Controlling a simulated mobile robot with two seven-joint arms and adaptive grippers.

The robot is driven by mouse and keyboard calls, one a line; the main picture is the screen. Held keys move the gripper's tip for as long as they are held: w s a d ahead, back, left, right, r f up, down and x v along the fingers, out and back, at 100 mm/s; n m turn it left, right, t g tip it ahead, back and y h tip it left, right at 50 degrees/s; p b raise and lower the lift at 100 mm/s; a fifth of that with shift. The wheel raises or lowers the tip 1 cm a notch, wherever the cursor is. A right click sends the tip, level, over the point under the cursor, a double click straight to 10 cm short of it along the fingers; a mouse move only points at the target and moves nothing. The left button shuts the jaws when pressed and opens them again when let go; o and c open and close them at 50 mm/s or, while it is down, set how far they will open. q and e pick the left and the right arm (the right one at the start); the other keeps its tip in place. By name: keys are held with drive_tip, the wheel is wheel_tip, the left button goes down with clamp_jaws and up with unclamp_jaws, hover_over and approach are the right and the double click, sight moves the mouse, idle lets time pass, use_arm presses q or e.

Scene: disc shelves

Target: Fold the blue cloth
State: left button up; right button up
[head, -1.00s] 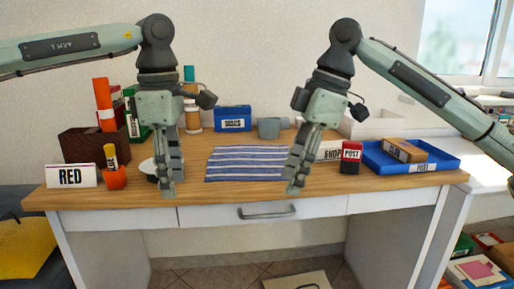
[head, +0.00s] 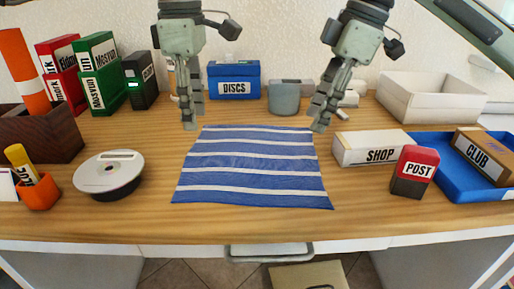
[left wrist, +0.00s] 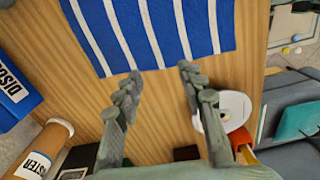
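The blue cloth (head: 255,165) with white stripes lies flat and spread out on the wooden desk. It also shows at the top of the left wrist view (left wrist: 150,30). My left gripper (head: 190,127) is above the desk by the cloth's far left corner. In the left wrist view its two fingers (left wrist: 160,74) are apart with nothing between them, pointing at the cloth's edge. My right gripper (head: 328,122) is by the cloth's far right corner. Its fingers look apart and empty, one partly behind the other. I cannot tell whether either gripper touches the desk.
A blue DISCS box (head: 234,80) and grey mug (head: 284,97) stand behind. The SHOP box (head: 372,148), POST stamp (head: 414,172) and blue tray (head: 462,184) are right. Desk in front of the cloth is clear.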

sight(200, 157)
use_arm(q)
drive_tip(key=shift+s+f, duration=0.1)
drive_tip(key=shift+f, duration=3.5)
use_arm(e)
drive_tip(key=shift+s+f, duration=0.1)
drive_tip(key=shift+f, duration=3.5)
use_arm(q)
drive_tip(key=shift+f+b, duration=0.3)
use_arm(e)
drive_tip(key=shift+f, duration=0.3)
use_arm(q)
drive_tip(key=shift+r, duration=0.1)
drive_tip(key=shift+c, duration=0.3)
use_arm(e)
drive_tip(key=shift+r, duration=0.1)
drive_tip(key=shift+c, duration=0.3)
use_arm(q)
clamp_jaws()
use_arm(e)
clamp_jaws()
